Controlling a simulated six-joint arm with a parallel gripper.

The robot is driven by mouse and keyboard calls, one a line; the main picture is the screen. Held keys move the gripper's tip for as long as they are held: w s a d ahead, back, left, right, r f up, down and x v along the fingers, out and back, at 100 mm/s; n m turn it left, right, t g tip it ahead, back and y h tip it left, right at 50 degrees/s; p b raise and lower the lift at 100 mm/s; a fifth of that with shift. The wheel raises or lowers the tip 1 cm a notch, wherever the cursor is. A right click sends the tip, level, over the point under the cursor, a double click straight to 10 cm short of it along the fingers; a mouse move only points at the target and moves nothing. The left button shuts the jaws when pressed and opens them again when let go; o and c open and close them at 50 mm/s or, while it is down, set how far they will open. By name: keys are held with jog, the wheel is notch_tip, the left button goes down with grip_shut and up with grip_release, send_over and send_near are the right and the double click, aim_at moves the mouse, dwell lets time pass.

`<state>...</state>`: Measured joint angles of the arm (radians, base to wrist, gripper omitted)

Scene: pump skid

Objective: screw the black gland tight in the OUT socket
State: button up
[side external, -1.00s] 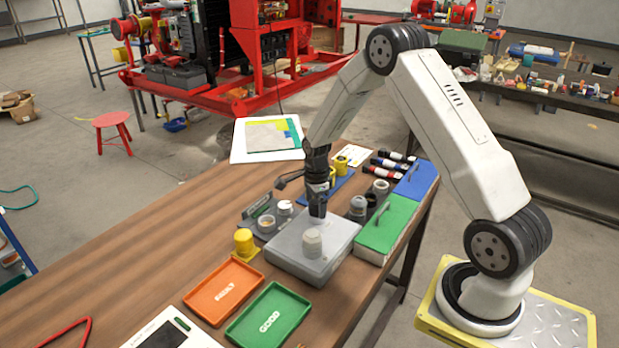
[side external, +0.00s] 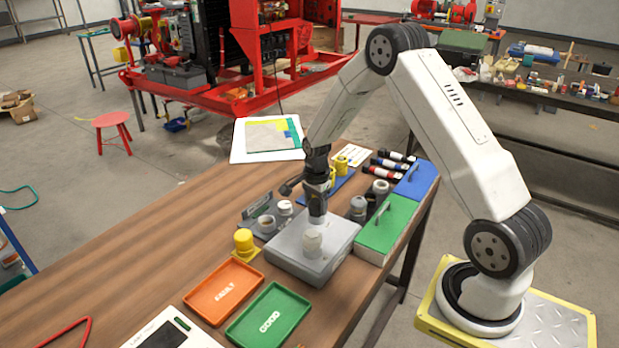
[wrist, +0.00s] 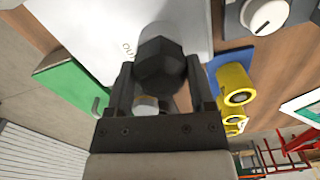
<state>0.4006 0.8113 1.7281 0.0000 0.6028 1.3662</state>
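The black gland (wrist: 160,66) is a dark hexagonal piece between my fingertips in the wrist view. My gripper (wrist: 160,80) has one finger on each side of it and appears shut on it. The grey box (side external: 290,258) stands on the bench, and its pale top shows in the wrist view (wrist: 85,25) with OUT lettering beside the gland. In the side view my gripper (side external: 317,218) points down at the top of this box. The OUT socket itself and the gland's thread are hidden. A light grey fitting (side external: 313,242) is on the box's near side.
A green box (side external: 385,225) and a blue box (side external: 416,180) stand close on the right. A yellow piece (side external: 244,242), an orange FAULT tray (side external: 224,292) and a green GOOD tray (side external: 268,315) lie to the left and front. Bench left of them is mostly clear.

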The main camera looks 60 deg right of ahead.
jog(key=shift+m, duration=0.3)
jog(key=shift+c, duration=0.2)
jog(key=m, duration=0.4)
jog(key=shift+m, duration=0.4)
jog(key=shift+m, duration=1.9)
jog(key=o, duration=1.2)
